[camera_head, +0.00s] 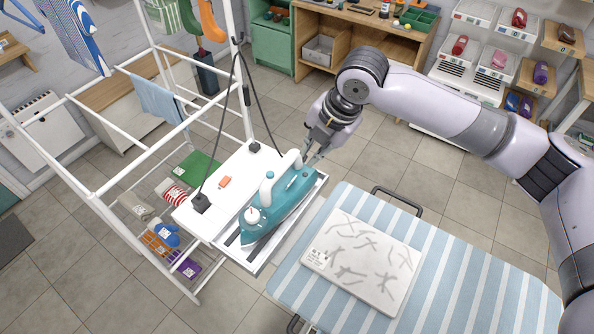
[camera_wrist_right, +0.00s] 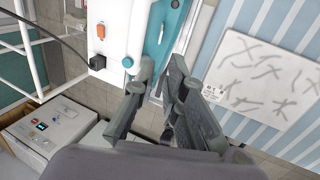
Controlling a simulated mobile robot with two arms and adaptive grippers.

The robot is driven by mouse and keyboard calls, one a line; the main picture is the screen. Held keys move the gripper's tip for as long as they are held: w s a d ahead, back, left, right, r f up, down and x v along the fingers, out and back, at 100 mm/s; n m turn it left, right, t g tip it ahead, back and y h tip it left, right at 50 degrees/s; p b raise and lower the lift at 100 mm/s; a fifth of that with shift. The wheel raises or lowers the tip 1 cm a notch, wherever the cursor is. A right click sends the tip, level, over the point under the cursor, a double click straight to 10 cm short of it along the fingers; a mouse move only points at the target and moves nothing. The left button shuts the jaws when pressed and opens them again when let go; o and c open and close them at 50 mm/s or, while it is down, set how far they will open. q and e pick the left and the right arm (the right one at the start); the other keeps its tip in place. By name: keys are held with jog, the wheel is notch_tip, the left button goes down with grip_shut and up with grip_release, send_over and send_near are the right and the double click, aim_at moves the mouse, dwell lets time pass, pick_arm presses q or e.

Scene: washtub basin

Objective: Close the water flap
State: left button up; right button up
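The teal and white iron (camera_head: 285,202) rests on the white ironing station (camera_head: 222,205). Its white handle and a rounded white knob (camera_head: 252,215) near its front show in the head view. I cannot make out the water flap or its state. My right gripper (camera_head: 312,156) is at the rear end of the iron, close to its upper right end in the head view. In the wrist view the right gripper (camera_wrist_right: 162,75) has its fingers apart with nothing visible between them. The iron's teal body (camera_wrist_right: 154,40) lies just beyond the fingertips; contact is unclear. My left gripper is out of view.
A striped ironing board (camera_head: 450,265) with a marked white panel (camera_head: 365,262) stands to the right of the iron. A white drying rack (camera_head: 150,150) with hanging cloths frames the left side. Black cords (camera_head: 263,110) rise above the station.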

jog(key=p+x, duration=0.2)
jog(key=x, duration=0.9)
jog(key=shift+w+f+p, duration=0.2)
jog(key=shift+f+p, duration=0.1)
jog(key=shift+f, duration=0.05)
jog(key=shift+w+a+f, duration=0.1)
jog(key=shift+a+f, duration=0.05)
jog(key=shift+f, duration=0.45)
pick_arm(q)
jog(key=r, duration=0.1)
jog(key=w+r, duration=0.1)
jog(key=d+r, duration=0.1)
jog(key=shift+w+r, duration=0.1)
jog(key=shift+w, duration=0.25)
pick_arm(e)
jog(key=shift+c, duration=0.4)
grip_shut()
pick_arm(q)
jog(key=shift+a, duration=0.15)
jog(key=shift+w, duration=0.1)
